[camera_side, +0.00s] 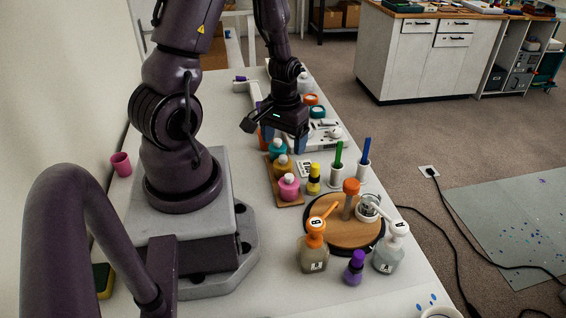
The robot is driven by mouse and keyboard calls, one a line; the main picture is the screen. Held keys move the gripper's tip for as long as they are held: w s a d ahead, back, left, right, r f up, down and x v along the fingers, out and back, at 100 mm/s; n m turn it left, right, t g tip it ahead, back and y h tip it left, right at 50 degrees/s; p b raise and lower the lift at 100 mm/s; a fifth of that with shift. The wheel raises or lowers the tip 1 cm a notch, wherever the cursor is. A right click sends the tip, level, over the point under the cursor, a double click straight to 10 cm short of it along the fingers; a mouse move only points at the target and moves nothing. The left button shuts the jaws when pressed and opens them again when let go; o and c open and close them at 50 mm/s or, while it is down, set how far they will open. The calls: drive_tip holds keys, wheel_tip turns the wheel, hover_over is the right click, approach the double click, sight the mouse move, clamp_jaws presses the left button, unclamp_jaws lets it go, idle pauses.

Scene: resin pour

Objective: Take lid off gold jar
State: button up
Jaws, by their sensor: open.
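The gold jar (283,169) stands in a wooden tray (291,204) in the middle of the table, between a teal jar (278,150) behind it and a pink jar (289,188) in front. A rounded gold-tan lid (282,159) sits on it. My gripper (284,142) points down above the back end of the tray, near the teal jar, with blue fingertips apart. It is open, and I see nothing held. Its height over the jars is hard to judge from this view.
A yellow bottle (313,180) and holders with a green marker (338,156) and a blue marker (364,152) stand right of the tray. A round wooden turntable (340,235) and pump bottles (313,250) are in front. The table's left-middle is clear.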

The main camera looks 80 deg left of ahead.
sight(283, 156)
drive_tip(key=shift+s+d+f, duration=0.1)
drive_tip(key=shift+s+f, duration=0.05)
drive_tip(key=shift+f, duration=2.55)
drive_tip(key=c, duration=1)
